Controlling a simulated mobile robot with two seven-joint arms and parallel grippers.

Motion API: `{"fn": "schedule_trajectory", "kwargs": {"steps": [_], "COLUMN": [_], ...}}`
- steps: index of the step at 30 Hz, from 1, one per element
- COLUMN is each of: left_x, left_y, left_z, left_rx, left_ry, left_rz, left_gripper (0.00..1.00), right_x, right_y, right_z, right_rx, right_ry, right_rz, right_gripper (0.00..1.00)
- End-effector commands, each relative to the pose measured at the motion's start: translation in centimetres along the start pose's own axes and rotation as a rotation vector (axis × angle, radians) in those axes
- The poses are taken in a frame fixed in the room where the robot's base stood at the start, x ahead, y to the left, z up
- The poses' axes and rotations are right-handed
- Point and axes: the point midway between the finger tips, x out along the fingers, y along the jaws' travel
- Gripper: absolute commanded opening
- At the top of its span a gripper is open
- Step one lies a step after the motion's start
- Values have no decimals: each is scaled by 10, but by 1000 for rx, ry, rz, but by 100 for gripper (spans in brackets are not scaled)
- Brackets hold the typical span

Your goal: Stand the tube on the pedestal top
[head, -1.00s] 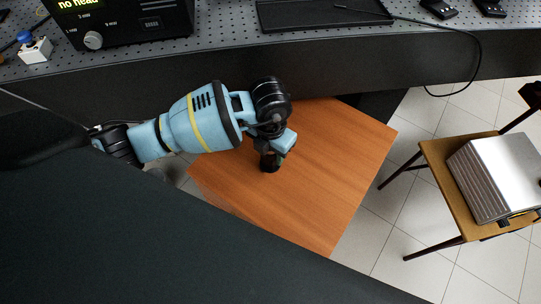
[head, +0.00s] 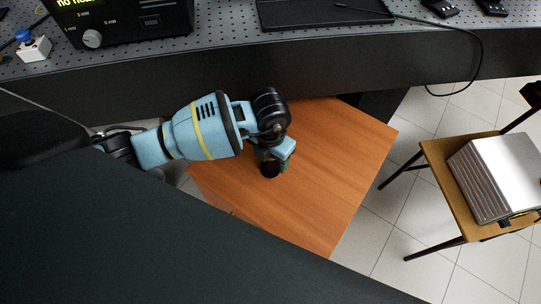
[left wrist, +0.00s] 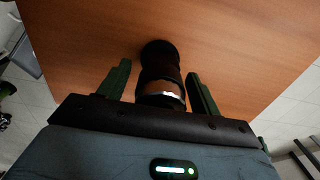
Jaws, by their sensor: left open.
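The tube (left wrist: 160,68) is a dark cylinder with a bright metallic band at its near end. In the left wrist view it lies between the two green fingers of my left gripper (left wrist: 158,72), with a gap on each side. The gripper is open around it. The tube's far end appears to meet the wooden top of the pedestal (head: 330,170), a brown box. In the head view the dark tube (head: 270,169) shows just below my left gripper (head: 280,162), which partly hides it. My right gripper is not in view.
A dark bench with a perforated top (head: 220,30) runs along the back, carrying an instrument box (head: 120,22) and a black tray (head: 320,14). A stool (head: 440,170) with a metal-topped case (head: 500,170) stands right. The pedestal's right side is clear.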

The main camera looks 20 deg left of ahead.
Motion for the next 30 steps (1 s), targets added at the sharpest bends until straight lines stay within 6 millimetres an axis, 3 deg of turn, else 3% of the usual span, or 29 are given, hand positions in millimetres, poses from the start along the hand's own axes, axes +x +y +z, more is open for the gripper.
{"fn": "schedule_trajectory", "kwargs": {"steps": [8, 21, 30], "left_x": [-22, -104, -123], "left_y": [0, 0, 0], "left_z": [1, 1, 0], "left_rx": [1, 0, 0], "left_ry": [-4, -3, 0], "left_rz": [1, 0, 0], "left_gripper": [64, 64, 64], "right_x": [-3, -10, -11], "right_y": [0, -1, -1], "right_z": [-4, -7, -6], "right_rx": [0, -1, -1], "right_ry": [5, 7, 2], "right_rz": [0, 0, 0], "right_gripper": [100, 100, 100]}}
